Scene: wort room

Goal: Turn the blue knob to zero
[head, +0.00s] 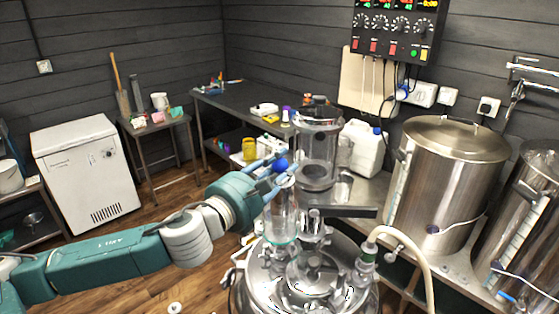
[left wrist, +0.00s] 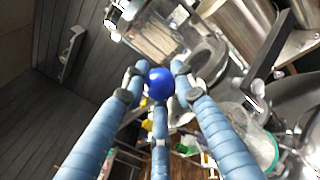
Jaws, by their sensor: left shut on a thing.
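The blue knob (head: 280,164) is a small round ball above a clear glass cylinder (head: 281,218) on the steel vessel. My left gripper (head: 277,170) comes in from the left and has its blue fingers closed around the knob. In the left wrist view the knob (left wrist: 160,83) sits between the fingertips of my left gripper (left wrist: 157,88), with its face uncovered. No scale or zero mark can be made out. My right gripper is not in view.
A taller glass cylinder (head: 317,148) stands just right of the knob. The steel vessel (head: 310,272) with a pale hose (head: 412,255) lies below. A large steel kettle (head: 447,185) and a white canister (head: 362,148) stand on the bench behind. Open floor lies left.

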